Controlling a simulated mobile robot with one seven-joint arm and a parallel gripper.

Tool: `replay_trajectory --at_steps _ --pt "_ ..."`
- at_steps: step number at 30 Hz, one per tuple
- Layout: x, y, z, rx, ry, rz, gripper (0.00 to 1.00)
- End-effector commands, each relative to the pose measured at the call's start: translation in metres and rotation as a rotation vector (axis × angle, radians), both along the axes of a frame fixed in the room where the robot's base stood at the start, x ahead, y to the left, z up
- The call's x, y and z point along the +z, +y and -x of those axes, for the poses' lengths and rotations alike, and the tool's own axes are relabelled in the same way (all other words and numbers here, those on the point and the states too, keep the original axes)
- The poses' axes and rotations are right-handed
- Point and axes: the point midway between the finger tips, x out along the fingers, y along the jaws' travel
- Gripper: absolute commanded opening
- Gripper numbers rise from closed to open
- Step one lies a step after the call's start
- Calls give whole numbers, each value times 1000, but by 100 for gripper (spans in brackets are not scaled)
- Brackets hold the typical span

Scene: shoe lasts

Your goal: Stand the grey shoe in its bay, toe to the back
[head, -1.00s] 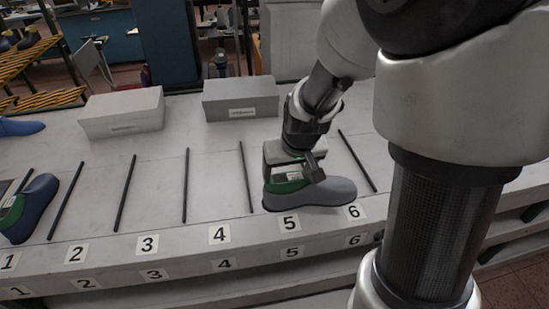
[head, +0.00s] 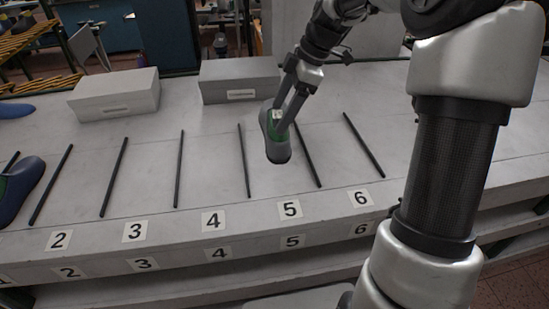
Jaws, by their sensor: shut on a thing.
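The grey shoe (head: 276,148) has a green part around its opening and a dark sole edge. My gripper (head: 279,117) is shut on it from above. I cannot tell surely which end is the toe, nor whether the sole touches the table. The label 5 (head: 289,209) lies in front of this bay.
More black rods (head: 363,145) divide the grey table (head: 215,170) into numbered bays. Bays 2, 3, 4 look empty. A grey box (head: 240,80) and a paler box (head: 115,94) stand behind the bays. A blue shoe (head: 18,190) is at the far left.

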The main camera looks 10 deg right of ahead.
Motion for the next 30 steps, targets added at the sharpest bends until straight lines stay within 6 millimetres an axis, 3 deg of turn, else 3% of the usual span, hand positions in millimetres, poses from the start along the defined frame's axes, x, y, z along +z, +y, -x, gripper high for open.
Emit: replay_trajectory --at_steps 5,30 --pt "7 -4 -4 103 -6 0 12" --pt "-87 -4 -4 117 -6 1 12"
